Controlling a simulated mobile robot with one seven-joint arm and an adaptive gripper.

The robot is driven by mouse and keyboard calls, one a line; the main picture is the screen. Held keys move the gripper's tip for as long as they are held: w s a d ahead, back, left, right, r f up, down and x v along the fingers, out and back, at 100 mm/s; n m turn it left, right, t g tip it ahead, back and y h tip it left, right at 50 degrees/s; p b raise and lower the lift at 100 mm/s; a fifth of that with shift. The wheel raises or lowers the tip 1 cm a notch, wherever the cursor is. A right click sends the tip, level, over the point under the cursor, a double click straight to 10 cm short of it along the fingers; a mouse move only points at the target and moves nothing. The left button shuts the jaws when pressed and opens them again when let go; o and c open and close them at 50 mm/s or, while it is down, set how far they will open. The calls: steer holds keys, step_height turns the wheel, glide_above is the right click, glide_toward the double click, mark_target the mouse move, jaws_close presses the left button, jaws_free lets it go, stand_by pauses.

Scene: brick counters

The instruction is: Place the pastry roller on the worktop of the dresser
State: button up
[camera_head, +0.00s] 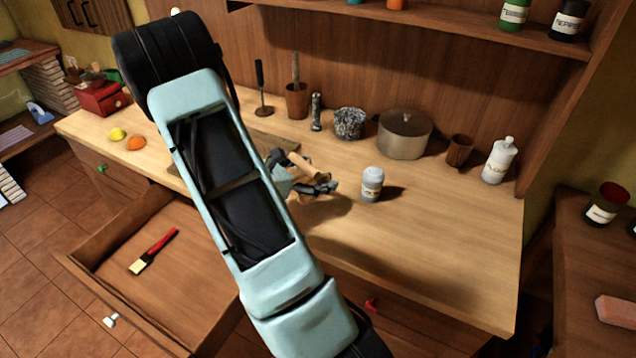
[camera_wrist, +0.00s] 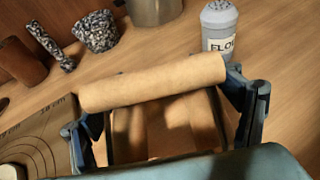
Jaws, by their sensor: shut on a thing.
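The pastry roller (camera_wrist: 150,82) is a pale wooden cylinder. In the wrist view it lies crosswise between the fingers of my gripper (camera_wrist: 165,108), which is shut on it. In the head view the roller (camera_head: 299,164) shows only in part, beside my gripper (camera_head: 312,184) and partly hidden by my arm. The gripper is over the middle of the dresser's worktop (camera_head: 440,235), a light wooden surface. I cannot tell whether the roller touches the worktop.
A flour shaker (camera_head: 372,184) stands just right of my gripper. A pot (camera_head: 404,135), a speckled mortar (camera_head: 349,123) and a brown cup (camera_head: 459,150) stand along the back. An open drawer (camera_head: 120,235) holds a brush (camera_head: 155,250). The worktop's right front is clear.

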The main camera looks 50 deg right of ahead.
steer(key=shift+d+f, duration=0.2)
steer(key=shift+f, duration=0.05)
steer(key=f, duration=0.3)
steer(key=shift+d+f, duration=0.1)
steer(key=shift+d, duration=0.2)
steer(key=shift+f, duration=0.2)
steer(key=shift+f, duration=0.2)
steer(key=shift+s+a+f+b, duration=0.1)
steer(key=shift+f+b, duration=0.15)
steer(key=shift+b, duration=0.2)
steer(key=shift+c, duration=1.4)
steer(key=shift+s+a+f, duration=0.1)
steer(key=shift+f, duration=0.15)
steer(key=o, duration=1.6)
steer(key=shift+f, duration=0.15)
